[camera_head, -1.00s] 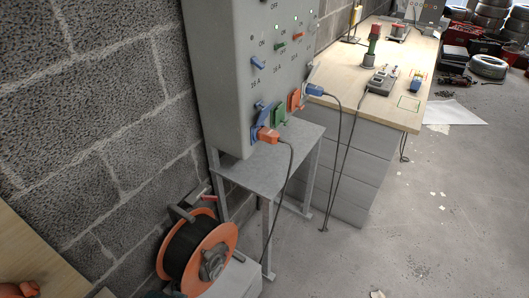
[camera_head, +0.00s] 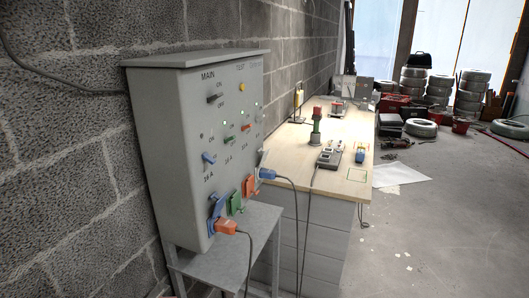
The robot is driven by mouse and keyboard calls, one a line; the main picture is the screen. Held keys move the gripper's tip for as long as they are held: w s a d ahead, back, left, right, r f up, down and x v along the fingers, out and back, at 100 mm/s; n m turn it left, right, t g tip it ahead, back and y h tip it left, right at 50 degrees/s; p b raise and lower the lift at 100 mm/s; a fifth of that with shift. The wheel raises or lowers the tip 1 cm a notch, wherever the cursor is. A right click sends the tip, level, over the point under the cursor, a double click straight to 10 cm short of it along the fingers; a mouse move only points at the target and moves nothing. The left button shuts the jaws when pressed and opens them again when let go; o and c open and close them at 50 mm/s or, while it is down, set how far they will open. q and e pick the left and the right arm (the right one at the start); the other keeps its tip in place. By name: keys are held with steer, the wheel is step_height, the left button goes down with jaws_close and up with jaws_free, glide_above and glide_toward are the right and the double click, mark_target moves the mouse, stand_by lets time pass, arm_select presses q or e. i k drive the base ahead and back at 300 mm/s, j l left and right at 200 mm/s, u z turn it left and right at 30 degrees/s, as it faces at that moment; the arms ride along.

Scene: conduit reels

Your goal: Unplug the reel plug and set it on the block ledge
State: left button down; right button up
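An orange plug (camera_head: 227,227) sits at the lower front corner of the grey panel box (camera_head: 165,150), at a socket with a raised blue cover (camera_head: 215,207). A dark cable (camera_head: 250,262) runs down from the plug and out of the bottom of the view. A second plug, blue (camera_head: 266,174), is at the panel's right edge, with its own dark cable. The reel is out of view, and I cannot make out a block ledge. Neither of my grippers shows.
A grey metal stand (camera_head: 215,268) is below the panel. Several stacked coils (camera_head: 472,90) stand far back right. The floor at right is mostly clear.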

mark_target(226, 226)
steer(key=i+l+u, duration=0.1)
steer(key=l, duration=0.25)
steer(key=i+l+u, duration=0.15)
steer(key=l, duration=0.25)
steer(key=i+l+u, duration=0.1)
steer(key=l, duration=0.3)
steer(key=i+l+u, duration=0.1)
steer(key=i+l, duration=0.15)
steer(key=l, duration=0.15)
steer(key=i+l+u, duration=0.15)
steer(key=l, duration=0.25)
steer(key=l+u, duration=0.1)
steer(key=l, duration=0.3)
steer(key=i, duration=0.05)
